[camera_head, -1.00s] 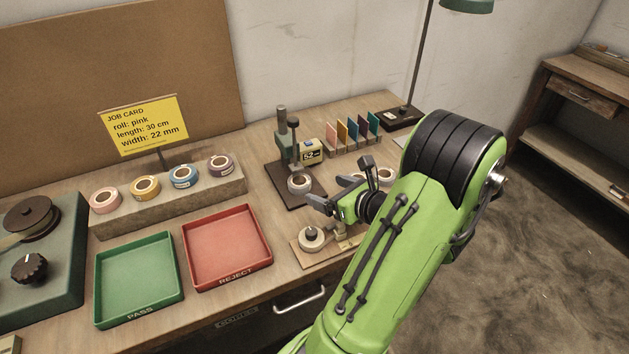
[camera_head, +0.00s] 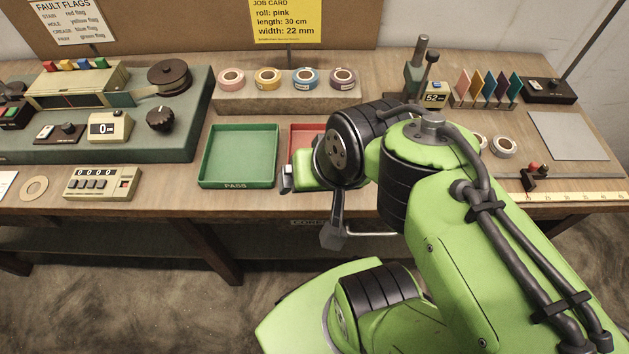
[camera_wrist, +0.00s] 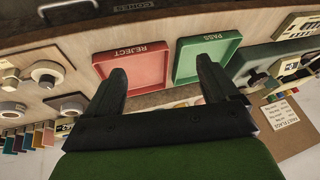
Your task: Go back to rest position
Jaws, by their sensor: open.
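My green arm reaches across the right half of the head view. My gripper (camera_head: 312,208) is above the bench's front edge, in front of the trays. In the wrist view my gripper (camera_wrist: 163,72) shows two dark fingers spread apart with nothing between them. The green PASS tray (camera_head: 240,155) looks empty. The red REJECT tray (camera_head: 302,138) is mostly hidden behind my arm; in the wrist view it (camera_wrist: 135,68) also looks empty.
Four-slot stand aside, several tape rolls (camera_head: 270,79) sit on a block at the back. A winding machine (camera_head: 150,120) and a counter (camera_head: 102,183) are at left. Coloured cards (camera_head: 488,88) and a grey sheet (camera_head: 566,135) are at right. Open floor lies before the bench.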

